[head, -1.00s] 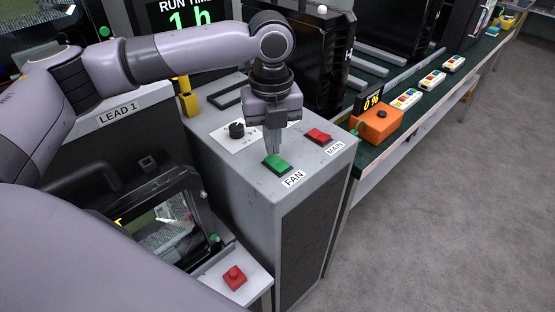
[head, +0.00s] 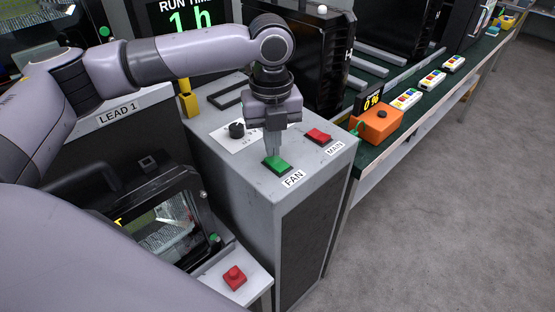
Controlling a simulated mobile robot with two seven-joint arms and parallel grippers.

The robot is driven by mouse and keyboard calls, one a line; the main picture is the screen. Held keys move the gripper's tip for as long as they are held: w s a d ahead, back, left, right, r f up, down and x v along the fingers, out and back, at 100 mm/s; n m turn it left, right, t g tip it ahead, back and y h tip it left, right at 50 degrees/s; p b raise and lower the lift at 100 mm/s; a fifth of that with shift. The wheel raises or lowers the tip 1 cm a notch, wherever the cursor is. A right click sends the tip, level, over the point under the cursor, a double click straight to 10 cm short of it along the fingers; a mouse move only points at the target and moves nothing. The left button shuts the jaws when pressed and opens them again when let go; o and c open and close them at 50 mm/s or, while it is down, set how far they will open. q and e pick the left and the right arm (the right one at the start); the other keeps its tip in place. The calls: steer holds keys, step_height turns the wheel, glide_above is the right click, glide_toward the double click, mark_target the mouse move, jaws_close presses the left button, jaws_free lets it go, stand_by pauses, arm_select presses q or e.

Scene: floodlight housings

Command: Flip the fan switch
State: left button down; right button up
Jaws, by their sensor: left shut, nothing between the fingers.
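The fan switch (head: 279,166) is a green rocker in a dark frame on top of the grey cabinet (head: 232,178), behind its white FAN label (head: 293,179). My left gripper (head: 273,153) points straight down with its fingers shut and empty. Its fingertips are at the rear left part of the green rocker and hide some of it. I cannot tell whether they touch it. My right gripper is not in view.
A red MAIN switch (head: 318,136) sits to the right on the same cabinet, and a black knob (head: 237,130) to the left. An orange box (head: 377,124) stands on the green bench. A red button (head: 234,277) is low in front.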

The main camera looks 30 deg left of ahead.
arm_select(q)
steer(key=shift+f, duration=0.85)
step_height(320, 180, up, 2)
steer(key=p, duration=0.3)
steer(key=shift+r, duration=0.25)
steer(key=shift+r+p, duration=0.5)
steer(key=shift+p, duration=0.35)
steer(key=shift+r+p, duration=0.2)
steer(key=shift+p, duration=0.15)
step_height(320, 180, up, 3)
steer(key=p, duration=0.4)
steer(key=shift+r+p, duration=0.15)
steer(key=shift+p, duration=0.15)
